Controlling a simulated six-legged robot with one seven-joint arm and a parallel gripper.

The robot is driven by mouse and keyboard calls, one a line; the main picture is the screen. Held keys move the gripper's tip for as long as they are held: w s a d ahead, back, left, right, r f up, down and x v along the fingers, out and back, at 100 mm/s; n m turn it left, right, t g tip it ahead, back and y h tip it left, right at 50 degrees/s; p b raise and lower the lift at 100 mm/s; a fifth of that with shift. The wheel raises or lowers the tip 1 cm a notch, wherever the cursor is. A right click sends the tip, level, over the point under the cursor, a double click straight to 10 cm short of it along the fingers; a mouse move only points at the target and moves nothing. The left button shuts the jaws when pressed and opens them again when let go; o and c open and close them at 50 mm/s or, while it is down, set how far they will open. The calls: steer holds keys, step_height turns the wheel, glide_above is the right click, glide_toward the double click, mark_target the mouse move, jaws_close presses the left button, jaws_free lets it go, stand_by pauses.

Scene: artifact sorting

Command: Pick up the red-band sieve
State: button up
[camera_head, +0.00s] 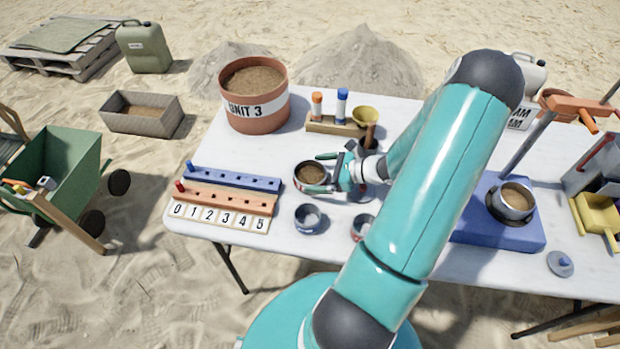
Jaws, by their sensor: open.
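A small round metal sieve or cup holding brown soil (310,173) stands on the white table, left of my gripper. It seems to show some red low on its side, but the band is too small to be sure. My gripper (320,171) is open, pointing left, with its fingers at the far and near sides of this cup; I cannot tell if they touch it. A second small round vessel (358,228), with reddish marks on its side, is partly hidden by my arm. A grey-blue one (307,219) stands empty-looking to its left.
A peg board numbered 0 to 5 (225,198) lies on the left, with a UNIT 3 bucket (254,96) behind. A rack with capped tubes (334,124) stands at the back. A blue platform (490,228) holds another soil-filled cup (516,200). My arm hides the table's middle.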

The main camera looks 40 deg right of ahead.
mark_target(310, 179)
steer(key=shift+x, duration=1.6)
steer(key=c, duration=0.8)
steer(key=shift+r, duration=0.1)
steer(key=shift+c, duration=0.2)
